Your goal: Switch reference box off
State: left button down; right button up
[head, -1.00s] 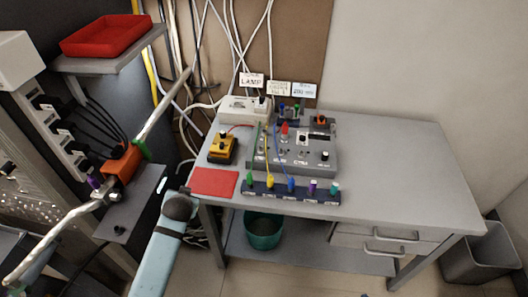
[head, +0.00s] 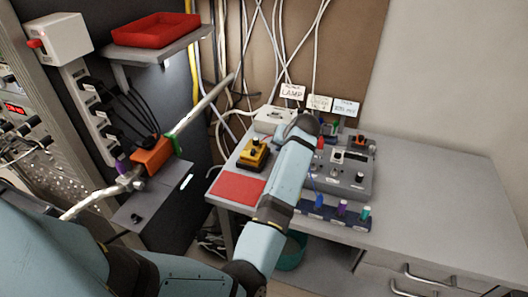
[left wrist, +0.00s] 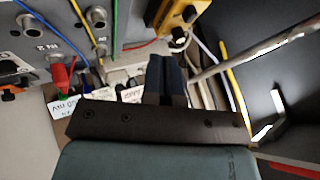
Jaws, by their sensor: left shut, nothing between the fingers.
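My left arm reaches in over the table in the head view. In the left wrist view my left gripper (left wrist: 167,64) is shut and empty. The grey box (left wrist: 50,30), with round sockets and cables, fills the upper left there. A yellow box (left wrist: 180,14) is at the top; in the head view it (head: 253,157) stands left of my arm. No readable label shows which box is the reference box. My right gripper is not in view.
A white power strip (head: 271,119) and label cards (head: 320,102) stand at the table's back. A red mat (head: 239,187) lies at its left front, and a socket strip (head: 328,211) in front of the grey box. The table's right side is clear.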

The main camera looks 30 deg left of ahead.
aim_at(253, 152)
pick_arm(q)
jog(key=shift+a+f, duration=0.1)
jog(key=x, duration=0.9)
jog(key=a, duration=0.3)
jog(key=shift+s+a+f, duration=0.1)
jog(key=shift+s+f, duration=0.1)
jog(key=shift+f, duration=0.15)
jog(key=shift+s+a, duration=0.15)
jog(key=shift+a, duration=0.35)
